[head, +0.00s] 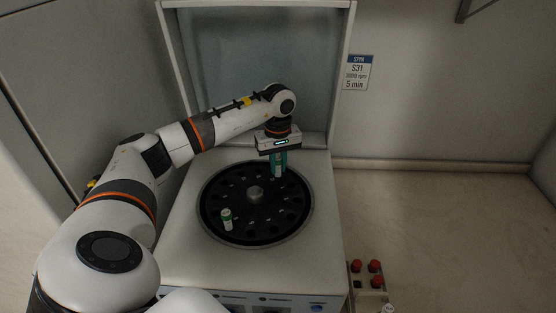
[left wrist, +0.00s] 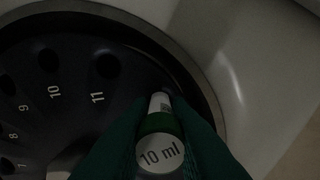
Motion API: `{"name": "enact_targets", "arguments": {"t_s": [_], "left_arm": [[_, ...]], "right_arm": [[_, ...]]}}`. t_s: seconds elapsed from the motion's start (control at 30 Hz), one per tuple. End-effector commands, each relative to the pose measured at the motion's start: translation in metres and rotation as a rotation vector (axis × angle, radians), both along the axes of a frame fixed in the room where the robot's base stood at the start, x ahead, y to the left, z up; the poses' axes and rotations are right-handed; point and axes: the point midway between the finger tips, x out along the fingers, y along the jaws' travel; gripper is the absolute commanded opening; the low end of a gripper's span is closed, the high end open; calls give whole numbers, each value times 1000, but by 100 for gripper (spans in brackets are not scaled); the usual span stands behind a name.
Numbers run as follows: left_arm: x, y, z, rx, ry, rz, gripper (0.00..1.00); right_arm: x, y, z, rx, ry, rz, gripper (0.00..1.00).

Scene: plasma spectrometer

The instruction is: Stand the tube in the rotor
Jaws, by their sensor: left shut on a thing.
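The rotor (head: 255,218) is a round black disc with a ring of holes, set in the top of a white centrifuge. My left gripper (head: 278,166) is over its far right part, shut on a tube (head: 278,171). In the left wrist view the tube (left wrist: 160,152) shows a white cap marked "10 ml" and a green band between the teal fingers (left wrist: 160,150). It is close to the rotor hole marked 11 (left wrist: 107,66); whether its lower end is in a hole is hidden. Another white and green tube (head: 227,219) stands upright in the rotor's near left part. My right gripper is not in view.
The centrifuge's lid (head: 262,65) stands open behind the rotor. A rack with red-capped tubes (head: 366,275) is at the lower right, with a white-topped item (head: 387,308) beside it. The bench (head: 440,220) to the right is clear.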

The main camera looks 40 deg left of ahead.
Motion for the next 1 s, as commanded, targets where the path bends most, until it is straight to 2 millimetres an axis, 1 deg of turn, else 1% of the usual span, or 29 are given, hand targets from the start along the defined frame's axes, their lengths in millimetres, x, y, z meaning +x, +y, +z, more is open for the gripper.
{"name": "enact_targets", "arguments": {"t_s": [0.03,0.07,0.1,0.2,0.47,0.57,0.63,0.77,0.9,1.0], "left_arm": [[0,0,0,0,0,0,0],[0,0,0,0,0,0,21],[0,0,0,0,0,0,28],[0,0,0,0,0,0,43],[0,0,0,0,0,0,43],[1,0,5,0,-1,0,43],[1,0,12,0,-4,0,43],[1,0,36,0,-6,0,43],[1,0,67,0,-7,0,43],[1,0,88,0,-6,0,43]], "right_arm": [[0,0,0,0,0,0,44],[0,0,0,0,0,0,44],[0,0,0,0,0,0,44],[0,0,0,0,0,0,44],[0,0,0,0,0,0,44],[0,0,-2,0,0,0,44],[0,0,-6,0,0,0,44],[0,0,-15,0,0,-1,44],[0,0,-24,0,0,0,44],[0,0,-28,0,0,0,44]]}}
